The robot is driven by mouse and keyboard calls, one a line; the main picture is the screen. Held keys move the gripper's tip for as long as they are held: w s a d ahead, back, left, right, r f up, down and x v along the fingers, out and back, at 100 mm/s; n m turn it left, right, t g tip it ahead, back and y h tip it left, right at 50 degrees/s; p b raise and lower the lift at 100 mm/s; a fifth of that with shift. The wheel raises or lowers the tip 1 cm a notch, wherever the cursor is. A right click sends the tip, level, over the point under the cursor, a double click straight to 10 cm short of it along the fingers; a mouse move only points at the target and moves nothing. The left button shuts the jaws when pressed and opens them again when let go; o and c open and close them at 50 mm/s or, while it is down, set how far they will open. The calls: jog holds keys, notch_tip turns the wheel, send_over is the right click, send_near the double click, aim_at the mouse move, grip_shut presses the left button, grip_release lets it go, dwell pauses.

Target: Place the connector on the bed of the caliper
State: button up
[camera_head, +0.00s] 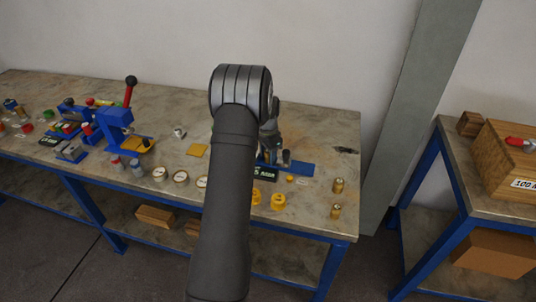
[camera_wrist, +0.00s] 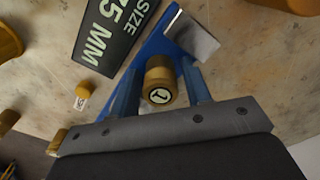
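The connector (camera_wrist: 160,76), a brass cylinder with a "1" on its pale end face, stands between my gripper's fingers in the wrist view. My gripper (camera_wrist: 163,72) has its two blue fingers one on each side of it, with what look like narrow gaps. The caliper's blue bed (camera_wrist: 155,48) runs under and behind the connector, with a grey metal jaw (camera_wrist: 192,37) beyond it. In the head view the blue bed (camera_head: 298,168) lies at the right part of the bench and my gripper (camera_head: 272,152) is low over it. My arm hides the connector there.
A black "SIZE 75 MM" plate (camera_wrist: 115,30) lies beside the bed. Two brass pieces (camera_head: 338,186) (camera_head: 335,211) stand near the bench's right end. Yellow flanged parts (camera_head: 278,201) and round gauges (camera_head: 180,176) line the front. A blue press (camera_head: 116,125) stands at left.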

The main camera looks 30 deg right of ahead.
jog(key=shift+o, duration=0.4)
notch_tip(320, 180, up, 12)
jog(key=shift+r, duration=0.15)
dwell(0.4)
notch_tip(320, 180, down, 12)
jog(key=shift+f, duration=0.25)
jog(key=shift+r, duration=2)
